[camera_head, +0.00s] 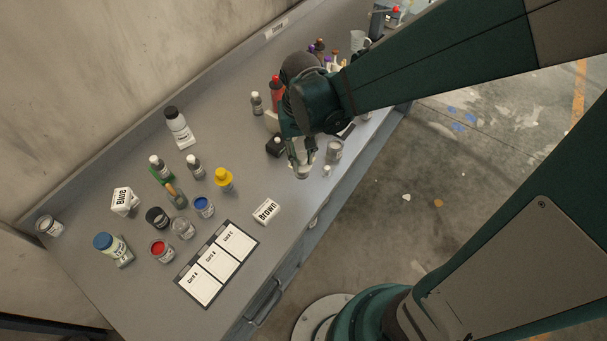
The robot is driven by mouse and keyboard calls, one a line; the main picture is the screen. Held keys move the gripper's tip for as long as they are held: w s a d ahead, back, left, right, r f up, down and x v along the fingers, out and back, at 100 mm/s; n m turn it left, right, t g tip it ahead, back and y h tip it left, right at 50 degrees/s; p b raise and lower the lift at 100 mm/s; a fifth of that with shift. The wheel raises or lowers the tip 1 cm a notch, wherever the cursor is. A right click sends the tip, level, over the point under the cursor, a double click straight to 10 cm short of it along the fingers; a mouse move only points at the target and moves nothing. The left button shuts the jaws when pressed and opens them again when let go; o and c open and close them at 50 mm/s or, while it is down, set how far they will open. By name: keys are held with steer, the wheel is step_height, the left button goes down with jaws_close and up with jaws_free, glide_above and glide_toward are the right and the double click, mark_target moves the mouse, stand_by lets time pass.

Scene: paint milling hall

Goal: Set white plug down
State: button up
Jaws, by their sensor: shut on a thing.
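My gripper (302,168) is above the right part of the grey bench (243,133), near its front edge, pointing down. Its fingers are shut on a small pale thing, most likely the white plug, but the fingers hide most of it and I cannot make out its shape. From this view I cannot tell whether it touches the bench top. A grey can (334,150) stands just right of the gripper. A small black item (276,147) is just left of it.
A box marked Brown (266,211) lies front left of the gripper, beside a card tray (180,281). Several paint pots, bottles and a yellow-capped jar (223,178) stand further left. A red bottle (277,90) stands behind. Bare bench shows between the gripper and the yellow-capped jar.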

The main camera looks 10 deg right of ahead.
mark_target(306, 174)
steer(key=shift+s+d+f, duration=0.1)
steer(key=shift+s+d, duration=0.35)
steer(key=shift+d, duration=0.15)
steer(key=shift+f, duration=0.15)
steer(key=shift+f+b, duration=0.3)
steer(key=shift+f, duration=2.5)
steer(key=shift+f, duration=0.1)
steer(key=shift+f, duration=1.95)
steer(key=shift+f+b, duration=0.2)
steer(key=shift+b, duration=0.2)
steer(key=o, duration=0.9)
steer(key=shift+o, duration=0.2)
